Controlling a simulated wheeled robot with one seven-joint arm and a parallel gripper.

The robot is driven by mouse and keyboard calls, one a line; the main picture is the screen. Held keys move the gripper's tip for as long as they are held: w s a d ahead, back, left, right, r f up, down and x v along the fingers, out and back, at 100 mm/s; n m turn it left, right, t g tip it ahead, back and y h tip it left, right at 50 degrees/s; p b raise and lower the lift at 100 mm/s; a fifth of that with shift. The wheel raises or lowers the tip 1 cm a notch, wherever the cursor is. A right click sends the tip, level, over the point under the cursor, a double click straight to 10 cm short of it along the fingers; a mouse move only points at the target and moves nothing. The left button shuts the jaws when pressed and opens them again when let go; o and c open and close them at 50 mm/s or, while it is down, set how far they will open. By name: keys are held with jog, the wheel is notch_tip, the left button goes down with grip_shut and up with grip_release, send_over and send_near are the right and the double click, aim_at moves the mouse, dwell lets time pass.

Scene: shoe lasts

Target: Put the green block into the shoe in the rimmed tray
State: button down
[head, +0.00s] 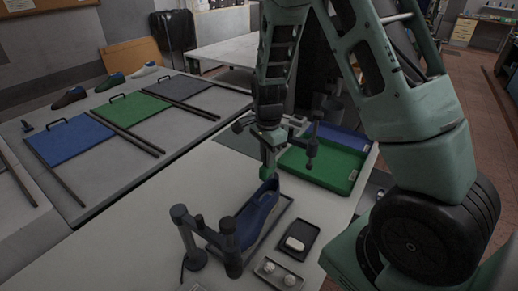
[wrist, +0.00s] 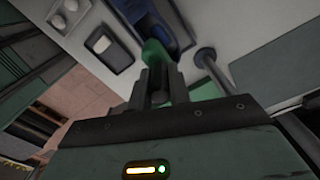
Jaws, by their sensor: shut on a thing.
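The green block (head: 267,168) is held upright between the fingers of my gripper (head: 268,152), which is shut on it. In the wrist view, the block (wrist: 155,52) shows past the fingertips (wrist: 160,75). The blue shoe (head: 255,218) lies in the dark rimmed tray (head: 285,207) on the pale table. My gripper and the block are at the shoe's far end, and the block's lower end is close to the shoe there. I cannot tell whether it is touching or inside. The shoe is partly visible in the wrist view (wrist: 175,22), partly behind the block.
A dark stand with posts (head: 228,240) is left of the shoe. Right of it are a small dark tray with a white item (head: 296,242) and a tray with two round pieces (head: 278,272). A green bin (head: 325,165) is behind. Blue, green and grey mats lie on the left bench.

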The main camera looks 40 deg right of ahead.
aim_at(267, 169)
jog(key=shift+f+b, duration=2.4)
jog(key=shift+f, duration=0.25)
jog(key=shift+f+b, duration=1.8)
jog(key=shift+f, duration=0.9)
jog(key=c, duration=1.2)
grip_release()
notch_tip(267, 169, up, 8)
jog(key=p, duration=0.7)
